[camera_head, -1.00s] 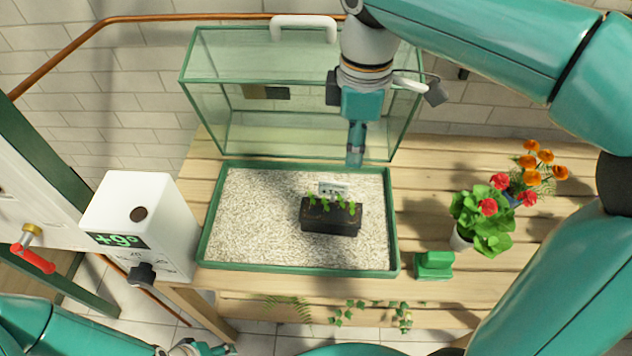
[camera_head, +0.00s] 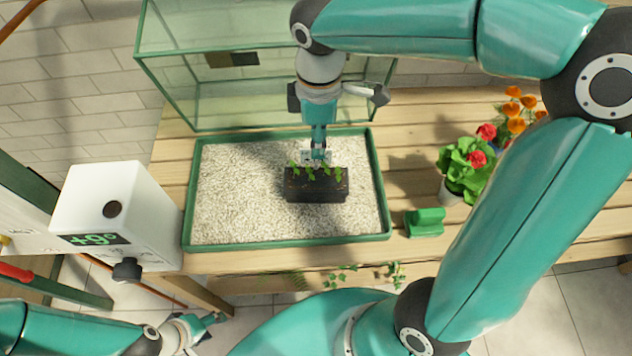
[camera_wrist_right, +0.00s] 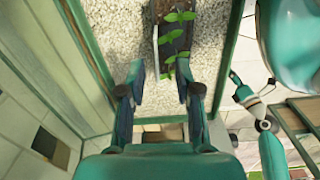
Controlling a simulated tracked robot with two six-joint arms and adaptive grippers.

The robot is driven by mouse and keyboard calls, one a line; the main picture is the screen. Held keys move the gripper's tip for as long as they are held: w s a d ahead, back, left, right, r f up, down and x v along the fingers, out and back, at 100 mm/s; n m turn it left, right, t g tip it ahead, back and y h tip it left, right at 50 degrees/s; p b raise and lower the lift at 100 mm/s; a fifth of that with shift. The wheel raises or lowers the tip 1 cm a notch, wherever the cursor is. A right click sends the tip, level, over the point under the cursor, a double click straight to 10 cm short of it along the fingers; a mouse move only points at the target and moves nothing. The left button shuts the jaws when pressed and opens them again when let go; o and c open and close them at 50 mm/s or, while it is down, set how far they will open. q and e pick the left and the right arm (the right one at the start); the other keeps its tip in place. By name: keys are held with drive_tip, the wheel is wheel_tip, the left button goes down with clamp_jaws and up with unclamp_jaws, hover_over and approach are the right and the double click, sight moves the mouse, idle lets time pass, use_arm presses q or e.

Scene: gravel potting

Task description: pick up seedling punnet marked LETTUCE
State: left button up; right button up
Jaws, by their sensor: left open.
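A dark seedling punnet (camera_head: 316,190) with a row of green seedlings sits on pale gravel in the green-rimmed tray (camera_head: 290,243). A small white label (camera_head: 306,156) stands at its far side, partly covered by my gripper; I cannot read it. My right gripper (camera_head: 318,153) is just behind the punnet, over the label. In the right wrist view its fingers (camera_wrist_right: 160,72) are apart with nothing between them, and the punnet (camera_wrist_right: 175,42) lies just ahead of them. My left gripper (camera_head: 207,328) is open and empty at the lower left, away from the table.
A glass case (camera_head: 165,75) stands behind the tray. A white box with a display (camera_head: 115,215) is at the left. A green object (camera_head: 425,222) and potted flowers (camera_head: 462,172) are to the right. Bare gravel surrounds the punnet.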

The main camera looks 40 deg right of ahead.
sight(316, 162)
drive_tip(key=shift+w+f, duration=0.15)
drive_tip(key=shift+f, duration=1.2)
drive_tip(key=shift+w+f, duration=0.15)
drive_tip(key=shift+f, duration=1.2)
clamp_jaws()
